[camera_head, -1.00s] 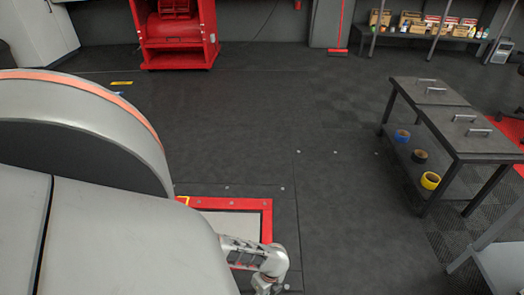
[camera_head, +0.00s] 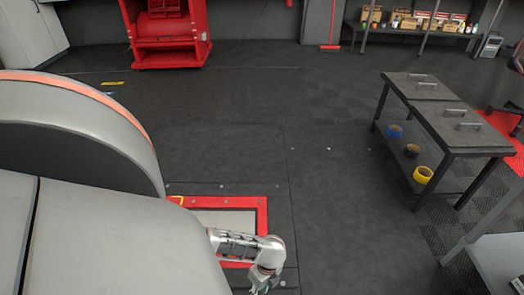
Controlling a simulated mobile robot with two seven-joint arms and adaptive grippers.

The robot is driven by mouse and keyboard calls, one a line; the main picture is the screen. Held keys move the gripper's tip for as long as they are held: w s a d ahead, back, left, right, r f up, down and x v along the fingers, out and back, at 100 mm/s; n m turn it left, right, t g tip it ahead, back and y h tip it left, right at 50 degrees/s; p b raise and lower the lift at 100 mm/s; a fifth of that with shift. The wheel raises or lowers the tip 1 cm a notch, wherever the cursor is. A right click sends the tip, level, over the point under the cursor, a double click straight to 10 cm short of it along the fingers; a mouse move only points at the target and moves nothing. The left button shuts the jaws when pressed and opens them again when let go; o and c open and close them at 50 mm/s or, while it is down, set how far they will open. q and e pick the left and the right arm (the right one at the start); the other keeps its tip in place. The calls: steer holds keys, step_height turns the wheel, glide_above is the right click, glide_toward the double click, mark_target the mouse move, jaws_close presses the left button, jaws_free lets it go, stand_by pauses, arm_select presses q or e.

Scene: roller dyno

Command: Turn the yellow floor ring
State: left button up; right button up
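A small piece of yellow (camera_head: 177,200) shows at the far left corner of a red-framed floor panel (camera_head: 262,215). Most of it is hidden behind my large grey arm, so I cannot tell if it is the ring. My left gripper (camera_head: 264,285) is at the bottom edge, over the near right corner of the panel, right of and nearer than the yellow piece. It is mostly cut off, and its fingers cannot be made out. My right gripper is out of view.
A dark table (camera_head: 455,118) stands at right, with blue, dark and yellow rolls (camera_head: 423,174) on its lower shelf. A red cabinet (camera_head: 166,50) stands at the back left. The dark floor between them is clear.

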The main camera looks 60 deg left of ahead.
arm_select(q)
step_height(320, 180, up, 9)
steer(key=w, duration=0.1)
steer(key=shift+w+a+f, duration=0.15)
steer(key=shift+w+a, duration=0.1)
steer(key=shift+w, duration=0.05)
stand_by(0.4)
